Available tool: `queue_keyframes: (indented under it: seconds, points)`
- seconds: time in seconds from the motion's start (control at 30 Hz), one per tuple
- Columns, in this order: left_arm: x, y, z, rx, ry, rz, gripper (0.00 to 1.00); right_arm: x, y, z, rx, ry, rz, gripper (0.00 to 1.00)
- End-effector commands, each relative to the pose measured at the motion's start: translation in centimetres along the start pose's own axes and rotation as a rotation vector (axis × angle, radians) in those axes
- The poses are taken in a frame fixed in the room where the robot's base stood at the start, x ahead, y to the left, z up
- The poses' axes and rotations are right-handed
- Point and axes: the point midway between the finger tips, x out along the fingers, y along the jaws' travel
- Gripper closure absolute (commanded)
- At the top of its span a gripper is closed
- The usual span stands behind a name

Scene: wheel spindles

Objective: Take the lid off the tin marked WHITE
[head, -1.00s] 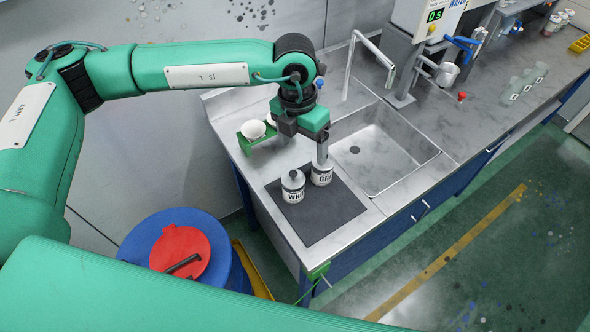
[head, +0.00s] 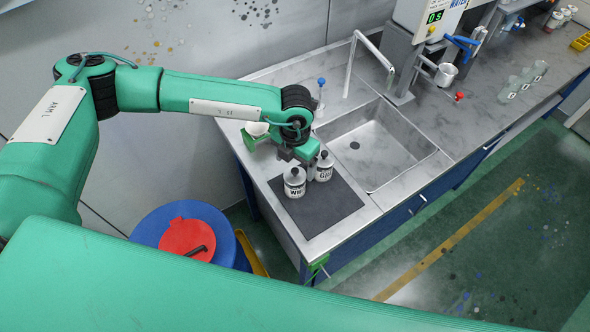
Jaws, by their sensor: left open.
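The tin marked WHITE (head: 295,187) stands upright on a dark mat (head: 329,212) with its knobbed dark lid on. A second tin (head: 324,170), its label starting with G, stands just behind it to the right, also lidded. My left gripper (head: 307,168) points down close behind the WHITE tin and beside the second tin. It is open and holds nothing that I can see. Its fingers are partly hidden by the tins, so I cannot tell whether they touch either one. My right gripper is not in view.
A sink (head: 377,148) with a tall tap (head: 352,68) is right of the mat. A green holder with a white bowl (head: 257,129) stands behind my left gripper. A blue drum (head: 150,232) with a red lid (head: 188,239) is left of the bench. The mat's front is clear.

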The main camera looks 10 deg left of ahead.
Motion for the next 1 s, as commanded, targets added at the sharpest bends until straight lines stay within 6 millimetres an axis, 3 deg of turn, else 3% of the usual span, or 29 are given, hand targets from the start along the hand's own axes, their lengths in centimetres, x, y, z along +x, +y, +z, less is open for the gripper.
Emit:
queue_keyframes:
  seconds: [0.03, 0.2, 0.53, 0.8, 1.0]
  points:
    - [0.1, 0.0, 0.0, -0.001, 0.004, 0.0, 0.19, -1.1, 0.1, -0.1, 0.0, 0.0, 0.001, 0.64]
    - [2.3, 0.0, 0.0, -0.002, 0.004, 0.0, 0.19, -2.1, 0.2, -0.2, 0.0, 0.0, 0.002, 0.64]
    - [3.2, 0.0, 0.1, -0.001, 0.0, 0.0, 0.19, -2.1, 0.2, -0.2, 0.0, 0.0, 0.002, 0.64]
    - [3.2, 0.1, 0.1, -0.001, 0.0, 0.0, 0.66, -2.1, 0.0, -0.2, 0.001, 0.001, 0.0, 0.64]
    - [3.2, 0.1, 0.1, -0.001, 0.0, 0.0, 0.67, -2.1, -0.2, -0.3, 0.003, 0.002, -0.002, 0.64]
